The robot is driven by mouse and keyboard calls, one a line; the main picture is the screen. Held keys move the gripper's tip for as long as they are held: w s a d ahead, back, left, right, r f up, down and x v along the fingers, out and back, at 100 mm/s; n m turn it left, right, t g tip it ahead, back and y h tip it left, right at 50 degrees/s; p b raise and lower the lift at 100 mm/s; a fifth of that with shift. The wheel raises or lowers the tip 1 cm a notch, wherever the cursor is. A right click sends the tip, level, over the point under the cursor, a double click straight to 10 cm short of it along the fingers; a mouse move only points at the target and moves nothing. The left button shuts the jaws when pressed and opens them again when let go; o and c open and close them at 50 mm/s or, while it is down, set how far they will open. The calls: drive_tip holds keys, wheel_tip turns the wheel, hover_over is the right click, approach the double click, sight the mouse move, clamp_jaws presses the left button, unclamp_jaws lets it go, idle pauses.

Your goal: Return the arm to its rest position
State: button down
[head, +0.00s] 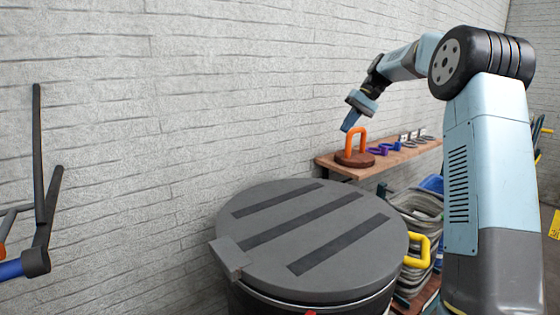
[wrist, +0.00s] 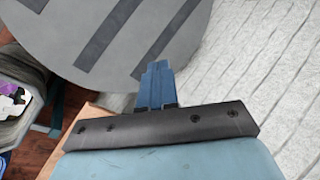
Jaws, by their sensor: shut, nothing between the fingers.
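My gripper (head: 349,122) shows in the head view at the end of my light-blue arm. It hangs in the air just above and in front of an orange handle on a wooden shelf, pointing down. In the wrist view my gripper (wrist: 154,70) shows its blue fingers together with nothing between them. The grey round lid with dark strips lies beyond the fingertips in that view. The arm reaches out from the right side of the head view, bent at its large black joint.
The drum lid (head: 260,235) fills the middle foreground. The wooden shelf (head: 418,152) along the brick wall bears the orange handle (head: 362,137) on a brown disc and several small rings. Grey coils (head: 412,205) sit below. The wall (head: 180,90) is close behind the gripper.

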drive_tip(key=s+a+r+t+h, duration=0.1)
drive_tip(key=s+r+t+h, duration=0.1)
drive_tip(key=s, duration=1.1)
drive_tip(key=s+a+r+t+h, duration=0.1)
drive_tip(key=s+r+h, duration=0.1)
drive_tip(key=s, duration=1)
drive_tip(key=s+d+f+t, duration=0.1)
drive_tip(key=s+f, duration=0.2)
drive_tip(key=s, duration=0.4)
drive_tip(key=s+d+f+t+h, duration=0.1)
drive_tip(key=s+f, duration=0.2)
drive_tip(key=s, duration=0.4)
drive_tip(key=s+d+f+m+t+h, duration=0.1)
drive_tip(key=s+f, duration=0.2)
drive_tip(key=s, duration=0.4)
drive_tip(key=shift+d+f+t, duration=0.15)
drive_tip(key=shift+d+t, duration=0.05)
drive_tip(key=shift+t, duration=0.2)
drive_tip(key=shift+s, duration=0.1)
drive_tip(key=shift+d, duration=0.1)
